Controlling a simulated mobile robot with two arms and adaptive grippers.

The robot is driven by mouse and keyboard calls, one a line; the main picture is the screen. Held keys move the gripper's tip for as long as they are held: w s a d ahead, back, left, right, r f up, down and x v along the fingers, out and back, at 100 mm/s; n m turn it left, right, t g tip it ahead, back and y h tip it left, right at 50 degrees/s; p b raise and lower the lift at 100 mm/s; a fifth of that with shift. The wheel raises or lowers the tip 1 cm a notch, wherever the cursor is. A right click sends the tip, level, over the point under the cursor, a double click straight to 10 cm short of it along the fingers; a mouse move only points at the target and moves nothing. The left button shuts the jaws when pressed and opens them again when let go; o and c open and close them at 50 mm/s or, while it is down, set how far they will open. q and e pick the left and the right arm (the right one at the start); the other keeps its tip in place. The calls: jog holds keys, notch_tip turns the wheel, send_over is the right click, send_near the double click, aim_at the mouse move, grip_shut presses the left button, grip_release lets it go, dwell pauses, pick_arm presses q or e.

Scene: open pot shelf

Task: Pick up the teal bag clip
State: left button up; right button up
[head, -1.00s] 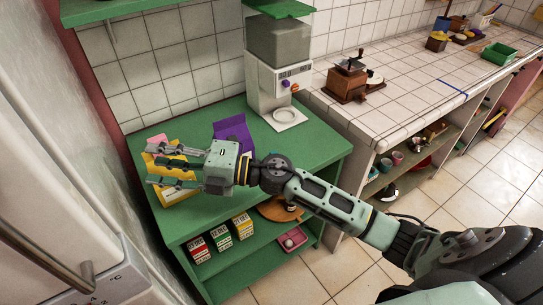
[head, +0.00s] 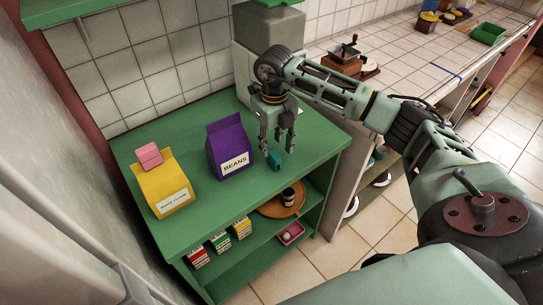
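The teal bag clip (head: 275,160) is on the green top of the shelf unit, to the right of the purple bag. My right gripper (head: 278,150) points down just above the clip. Its fingers are spread apart, with the clip low between their tips and nearer the left one. I cannot tell whether a finger touches it. My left gripper is out of view.
A purple beans bag (head: 228,146) and a yellow bag (head: 164,187) with a pink clip (head: 149,155) on it stand on the green top (head: 200,225). A grey-and-white machine (head: 262,35) stands behind my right arm. The front right of the top is clear.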

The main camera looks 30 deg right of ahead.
aim_at(274, 155)
jog(key=f, duration=0.1)
jog(key=f+p, duration=0.1)
jog(key=s+f, duration=0.1)
jog(key=f, duration=0.1)
jog(key=shift+a+f+p, duration=0.1)
jog(key=shift+a+p, duration=0.2)
jog(key=shift+p, duration=0.1)
jog(key=shift+w+f, duration=0.1)
jog(key=shift+f, duration=0.3)
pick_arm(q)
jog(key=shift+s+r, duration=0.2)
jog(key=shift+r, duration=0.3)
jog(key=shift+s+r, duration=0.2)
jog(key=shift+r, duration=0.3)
pick_arm(e)
jog(key=shift+c, duration=0.4)
jog(key=c, duration=0.9)
jog(key=shift+o, duration=0.2)
